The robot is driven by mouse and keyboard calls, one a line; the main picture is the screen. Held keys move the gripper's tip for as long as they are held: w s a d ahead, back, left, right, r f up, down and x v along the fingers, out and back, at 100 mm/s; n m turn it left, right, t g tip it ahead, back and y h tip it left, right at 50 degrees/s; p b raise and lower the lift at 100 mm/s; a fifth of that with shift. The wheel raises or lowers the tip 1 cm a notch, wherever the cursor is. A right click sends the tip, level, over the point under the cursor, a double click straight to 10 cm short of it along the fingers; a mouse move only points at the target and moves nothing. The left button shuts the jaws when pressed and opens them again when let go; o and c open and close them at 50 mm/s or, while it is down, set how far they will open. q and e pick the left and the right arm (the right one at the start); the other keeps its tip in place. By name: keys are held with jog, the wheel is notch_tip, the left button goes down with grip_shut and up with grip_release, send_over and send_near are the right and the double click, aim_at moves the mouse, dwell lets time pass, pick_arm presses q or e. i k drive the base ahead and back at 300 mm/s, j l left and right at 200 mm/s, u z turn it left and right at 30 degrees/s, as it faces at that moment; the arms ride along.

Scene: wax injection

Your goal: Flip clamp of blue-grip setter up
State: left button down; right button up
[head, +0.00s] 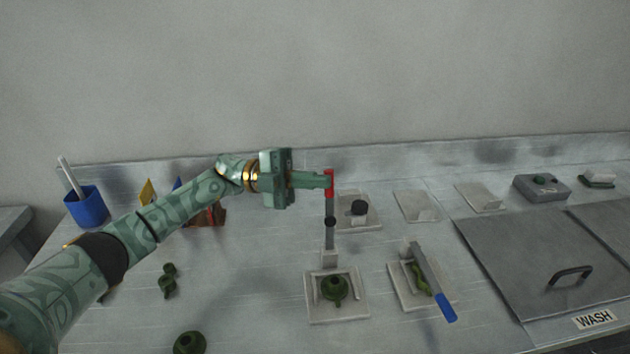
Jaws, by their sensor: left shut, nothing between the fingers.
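The blue-grip setter (405,297) is a pale square plate at the centre right. Its grey clamp arm (424,266) lies low across the plate, slanting toward the front, with the blue grip (446,309) past the plate's front right corner. A green twisted piece (419,279) lies under or beside that arm. To its left, another setter (318,310) has its clamp arm (330,235) upright with a red grip (329,183) on top. My left gripper (322,180) is shut and empty at the red grip; I cannot tell whether they touch. My right gripper is out of view.
A round green piece (334,288) sits on the red-grip setter. A wash lid (545,262) is at right, a blue cup (86,208) at left. Green pieces (168,281) lie front left.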

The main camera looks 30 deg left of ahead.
aim_at(427, 277)
jog(key=j, duration=0.4)
jog(key=k+l, duration=1.25)
